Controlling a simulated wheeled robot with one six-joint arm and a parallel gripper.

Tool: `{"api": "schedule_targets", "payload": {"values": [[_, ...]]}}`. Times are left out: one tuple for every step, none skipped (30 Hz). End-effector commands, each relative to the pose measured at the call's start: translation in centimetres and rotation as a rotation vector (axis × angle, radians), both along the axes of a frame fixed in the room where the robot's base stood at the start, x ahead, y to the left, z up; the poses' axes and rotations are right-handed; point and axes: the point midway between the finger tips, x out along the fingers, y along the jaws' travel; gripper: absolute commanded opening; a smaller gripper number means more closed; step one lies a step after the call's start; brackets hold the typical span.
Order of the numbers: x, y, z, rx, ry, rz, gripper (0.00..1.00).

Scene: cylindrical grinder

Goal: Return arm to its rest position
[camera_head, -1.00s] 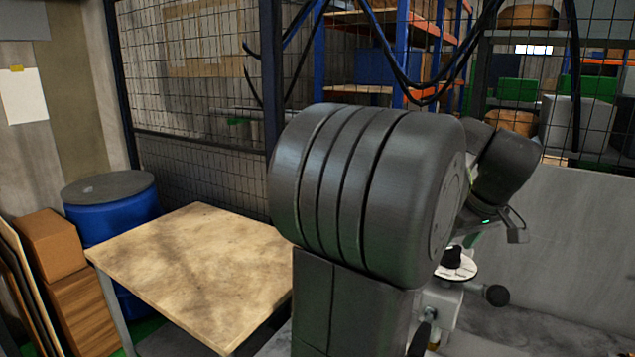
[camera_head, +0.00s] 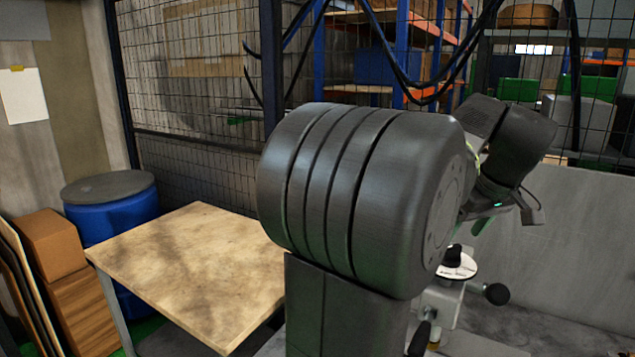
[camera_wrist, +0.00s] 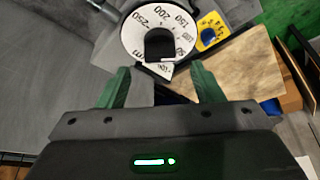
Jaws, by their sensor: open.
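My gripper (camera_wrist: 160,90) shows in the wrist view with its two green fingers spread apart and nothing between them. Past the fingers is a white round dial (camera_wrist: 138,20) with black numbers and a black knob, part of the grinder. In the head view my dark arm fills the middle and right. The gripper end is at the right, mostly hidden behind the arm links, with a green part just visible. The white dial (camera_head: 460,268) with its black knob is below that end, apart from it.
A wooden-topped table (camera_head: 190,270) with a bare top stands at the left. Behind it is a blue barrel (camera_head: 112,215) with a grey lid, beside brown boxes (camera_head: 50,245). A mesh fence (camera_head: 200,100) and hanging black cables stand behind the arm. A grey panel (camera_head: 580,230) is at the right.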

Motion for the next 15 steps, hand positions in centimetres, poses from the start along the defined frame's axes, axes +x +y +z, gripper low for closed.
{"api": "schedule_targets", "payload": {"values": [[0.4, 0.2, -1.0, 0.002, 0.004, 0.002, 0.60], [0.6, 0.3, -1.5, 0.002, 0.004, 0.002, 0.60], [0.9, 0.4, -2.3, 0.002, 0.004, 0.002, 0.60], [1.1, 0.5, -2.8, 0.002, 0.004, 0.002, 0.60], [1.3, 0.5, -3.4, 0.003, 0.004, 0.002, 0.60], [1.6, 0.6, -4.1, 0.002, 0.004, 0.002, 0.60], [1.8, 0.7, -4.7, 0.003, 0.004, 0.003, 0.60], [2.0, 0.8, -5.2, 0.002, 0.004, 0.002, 0.60], [2.2, 0.9, -5.7, 0.000, 0.001, -0.008, 0.60], [2.1, 0.8, -5.5, -0.003, -0.001, -0.033, 0.60], [2.1, 0.8, -5.5, -0.003, -0.002, -0.055, 0.60], [2.1, 0.8, -5.6, -0.001, -0.002, -0.084, 0.60], [2.1, 0.8, -5.6, -0.001, 0.000, -0.107, 0.60], [2.1, 0.8, -5.6, -0.001, 0.000, -0.127, 0.60], [2.1, 0.8, -5.6, -0.001, 0.000, -0.155, 0.60]]}}
